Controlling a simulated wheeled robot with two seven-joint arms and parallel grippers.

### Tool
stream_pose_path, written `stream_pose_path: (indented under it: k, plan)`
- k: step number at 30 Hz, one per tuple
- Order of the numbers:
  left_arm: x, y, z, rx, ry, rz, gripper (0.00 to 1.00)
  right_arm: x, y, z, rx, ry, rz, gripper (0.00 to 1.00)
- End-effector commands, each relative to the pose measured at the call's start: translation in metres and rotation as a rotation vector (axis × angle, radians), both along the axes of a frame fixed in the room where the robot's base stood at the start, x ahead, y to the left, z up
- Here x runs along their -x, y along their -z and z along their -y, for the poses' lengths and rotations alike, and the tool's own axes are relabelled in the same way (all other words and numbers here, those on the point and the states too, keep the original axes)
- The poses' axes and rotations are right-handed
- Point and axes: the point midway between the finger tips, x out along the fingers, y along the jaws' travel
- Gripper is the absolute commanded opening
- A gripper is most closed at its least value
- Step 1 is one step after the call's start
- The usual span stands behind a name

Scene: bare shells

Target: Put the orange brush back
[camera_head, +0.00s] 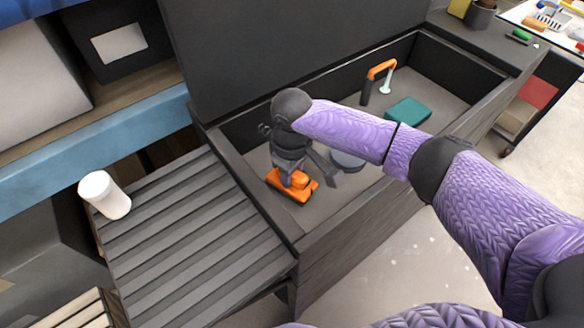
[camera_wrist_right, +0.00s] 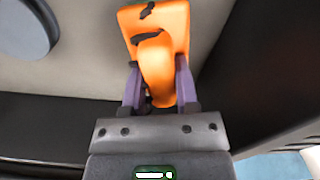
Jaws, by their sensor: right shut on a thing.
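The orange brush (camera_head: 302,190) is low in the near left part of a dark sink-like basin in the head view. My right gripper (camera_head: 290,178) comes down on it from above. In the right wrist view the orange brush (camera_wrist_right: 162,40) has its raised handle between the two purple fingers of my right gripper (camera_wrist_right: 158,85), which is shut on it. I cannot tell whether the brush touches the basin floor. My left gripper is not in view.
The basin (camera_head: 262,237) also holds an orange-and-black tap-like piece (camera_head: 380,70), a teal block (camera_head: 408,111) and a grey round thing (camera_head: 347,160). A slatted board (camera_head: 190,240) lies left of it, with a white cup-like cylinder (camera_head: 105,195).

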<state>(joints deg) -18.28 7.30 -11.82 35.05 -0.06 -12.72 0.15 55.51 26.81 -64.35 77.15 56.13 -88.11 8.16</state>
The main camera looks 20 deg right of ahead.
Motion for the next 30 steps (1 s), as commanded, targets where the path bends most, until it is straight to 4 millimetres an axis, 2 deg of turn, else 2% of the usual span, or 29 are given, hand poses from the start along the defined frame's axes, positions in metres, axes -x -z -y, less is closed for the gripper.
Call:
stream_pose_path:
  k: [12, 28, 29, 30]
  plan:
    - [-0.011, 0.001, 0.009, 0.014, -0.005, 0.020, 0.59, 0.000, 0.001, 0.000, -0.001, 0.000, 0.001, 0.00]
    - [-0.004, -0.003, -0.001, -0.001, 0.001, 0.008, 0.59, 0.000, 0.008, 0.000, -0.001, 0.000, 0.001, 0.00]
    - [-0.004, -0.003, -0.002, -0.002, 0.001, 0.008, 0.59, 0.000, 0.008, 0.000, -0.001, 0.000, 0.001, 0.40]
    - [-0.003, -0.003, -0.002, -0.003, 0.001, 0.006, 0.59, 0.000, 0.008, 0.000, -0.001, 0.000, 0.001, 0.48]
